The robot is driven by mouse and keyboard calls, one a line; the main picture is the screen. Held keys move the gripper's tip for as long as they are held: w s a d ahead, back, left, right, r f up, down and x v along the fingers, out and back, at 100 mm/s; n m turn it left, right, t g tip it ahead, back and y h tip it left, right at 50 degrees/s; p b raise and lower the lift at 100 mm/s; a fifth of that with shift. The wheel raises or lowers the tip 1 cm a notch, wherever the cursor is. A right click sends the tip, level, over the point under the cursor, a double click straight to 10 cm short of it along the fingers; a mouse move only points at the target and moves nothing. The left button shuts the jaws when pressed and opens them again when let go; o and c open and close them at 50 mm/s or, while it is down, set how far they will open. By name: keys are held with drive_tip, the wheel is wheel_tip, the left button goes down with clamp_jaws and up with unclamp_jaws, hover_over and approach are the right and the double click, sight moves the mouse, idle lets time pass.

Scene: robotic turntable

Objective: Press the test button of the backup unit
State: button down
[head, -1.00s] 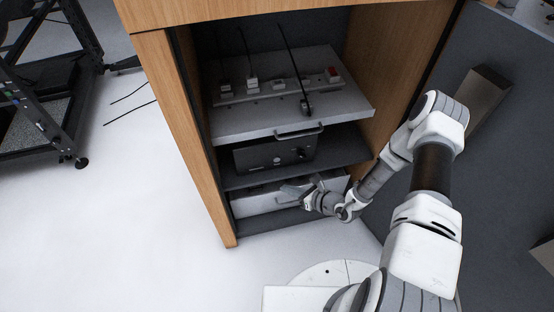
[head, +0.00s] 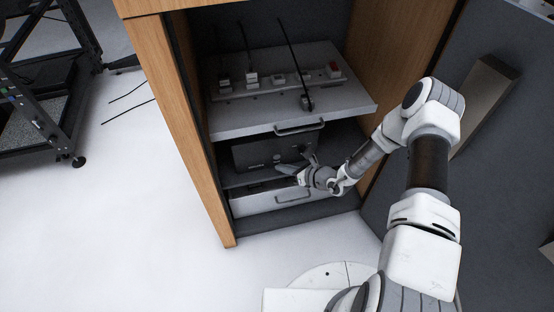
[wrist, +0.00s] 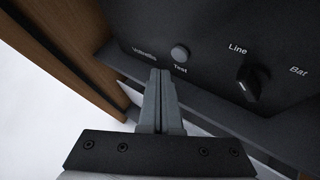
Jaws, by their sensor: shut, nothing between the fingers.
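The backup unit (head: 258,151) is a dark box on the middle shelf of the wooden cabinet. In the wrist view its black front panel (wrist: 215,55) carries a round grey button (wrist: 180,54) labelled "Test". A black rotary knob (wrist: 252,80) sits right of it, between the labels "Line" and "Bat". My gripper (wrist: 161,72) is shut and empty, its fingertips just below and a little left of the button; I cannot tell how far they are from the panel. In the head view my gripper (head: 284,168) is in front of the unit and hides part of its front.
A pulled-out grey shelf (head: 235,126) with a power strip (head: 262,92) and cables is above the unit. A light drawer (head: 255,201) is below it.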

drive_tip(key=shift+w+a, duration=0.2)
drive_tip(key=shift+w, duration=0.4)
drive_tip(key=shift+w, duration=0.15)
idle(1.6)
drive_tip(key=shift+w+a, duration=0.1)
drive_tip(key=shift+w, duration=0.15)
drive_tip(key=shift+w+a+b, duration=0.1)
drive_tip(key=shift+w+b, duration=0.3)
idle(0.8)
drive_tip(key=shift+s+d+p, duration=0.2)
drive_tip(key=shift+s+p, duration=0.25)
drive_tip(key=shift+s, duration=0.35)
drive_tip(key=shift+s, duration=0.1)
